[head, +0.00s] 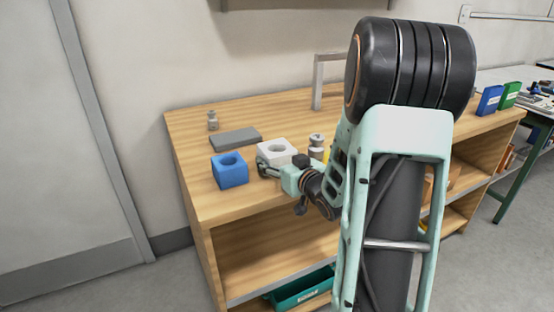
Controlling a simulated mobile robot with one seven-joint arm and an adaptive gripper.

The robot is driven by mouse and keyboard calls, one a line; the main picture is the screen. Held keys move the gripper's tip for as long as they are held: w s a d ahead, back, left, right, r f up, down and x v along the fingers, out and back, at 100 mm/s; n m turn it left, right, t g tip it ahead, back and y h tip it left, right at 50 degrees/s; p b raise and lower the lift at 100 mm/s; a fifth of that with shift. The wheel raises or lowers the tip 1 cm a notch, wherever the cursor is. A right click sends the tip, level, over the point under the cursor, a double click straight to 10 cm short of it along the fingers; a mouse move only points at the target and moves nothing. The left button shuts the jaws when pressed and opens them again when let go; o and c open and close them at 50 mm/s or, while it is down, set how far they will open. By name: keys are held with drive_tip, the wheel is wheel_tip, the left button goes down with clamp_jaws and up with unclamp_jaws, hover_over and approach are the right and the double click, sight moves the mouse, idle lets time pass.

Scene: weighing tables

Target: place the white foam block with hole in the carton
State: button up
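The white foam block with a hole (277,149) sits on the wooden table top, its round hole facing up. My gripper (263,167) is low over the table at the block's near side and overlaps its front edge in the picture. Its fingers point left. They are too small here to show whether they are open or shut, or whether they touch the block. I cannot make out the carton for certain; my arm covers much of the table's right part and shelf.
A blue block with a hole (230,171) stands close left of my gripper. A grey slab (235,138), a small metal weight (212,121) and stacked metal cylinders (316,143) are nearby. A teal bin (301,289) is on the lower shelf. The table's front left is clear.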

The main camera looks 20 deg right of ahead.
drive_tip(key=o, duration=0.9)
drive_tip(key=shift+f, duration=0.15)
drive_tip(key=shift+c, duration=0.2)
